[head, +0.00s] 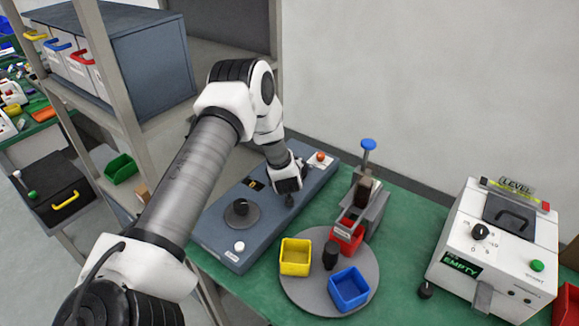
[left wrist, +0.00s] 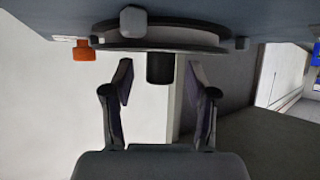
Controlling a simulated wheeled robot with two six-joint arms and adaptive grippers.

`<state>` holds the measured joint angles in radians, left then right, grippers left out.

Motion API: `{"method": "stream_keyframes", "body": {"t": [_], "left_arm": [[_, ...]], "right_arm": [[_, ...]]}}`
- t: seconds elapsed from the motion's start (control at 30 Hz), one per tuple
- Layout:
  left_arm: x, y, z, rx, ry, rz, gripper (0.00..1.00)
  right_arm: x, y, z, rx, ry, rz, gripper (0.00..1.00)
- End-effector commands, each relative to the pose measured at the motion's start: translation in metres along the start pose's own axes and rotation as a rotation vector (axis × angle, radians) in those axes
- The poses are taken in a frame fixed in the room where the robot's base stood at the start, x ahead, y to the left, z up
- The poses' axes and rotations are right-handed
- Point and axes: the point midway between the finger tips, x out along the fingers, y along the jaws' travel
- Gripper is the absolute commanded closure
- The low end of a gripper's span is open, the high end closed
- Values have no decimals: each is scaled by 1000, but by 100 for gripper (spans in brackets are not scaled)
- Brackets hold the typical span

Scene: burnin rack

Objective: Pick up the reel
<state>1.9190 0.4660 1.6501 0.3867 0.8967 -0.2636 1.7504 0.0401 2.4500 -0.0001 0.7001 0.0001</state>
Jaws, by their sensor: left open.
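A round, dark-rimmed disc with a short black hub, the most reel-like thing in view, shows at the top of the left wrist view (left wrist: 200,37). In the head view, a flat grey disc with a black knob (head: 241,211) sits on the blue-grey panel (head: 215,228); I cannot tell surely whether they are the same. My left gripper (head: 289,198) hangs over the panel, right of this disc. In the left wrist view its fingers (left wrist: 160,82) are spread and empty, pointing at the disc, with the hub between them in the picture. Contact cannot be told. My right gripper is out of view.
A turntable (head: 300,297) holds yellow (head: 295,257), red (head: 346,236) and blue (head: 349,290) bins. A blue-topped lever (head: 368,146) rises behind it. A white machine (head: 495,250) stands at right, and a shelf rack (head: 125,95) at left.

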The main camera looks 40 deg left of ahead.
Motion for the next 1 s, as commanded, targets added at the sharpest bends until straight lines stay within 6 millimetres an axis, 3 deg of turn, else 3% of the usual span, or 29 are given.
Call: {"method": "stream_keyframes", "body": {"t": [0.1,0.27,0.73,1.0], "left_arm": [[0,0,0,0,0,0,43],[0,0,0,0,0,0,99],[-4,0,-6,-3,1,-1,100],[-29,0,-53,-6,3,2,100]], "right_arm": [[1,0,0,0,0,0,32],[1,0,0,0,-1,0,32],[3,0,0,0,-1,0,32],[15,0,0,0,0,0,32]]}}
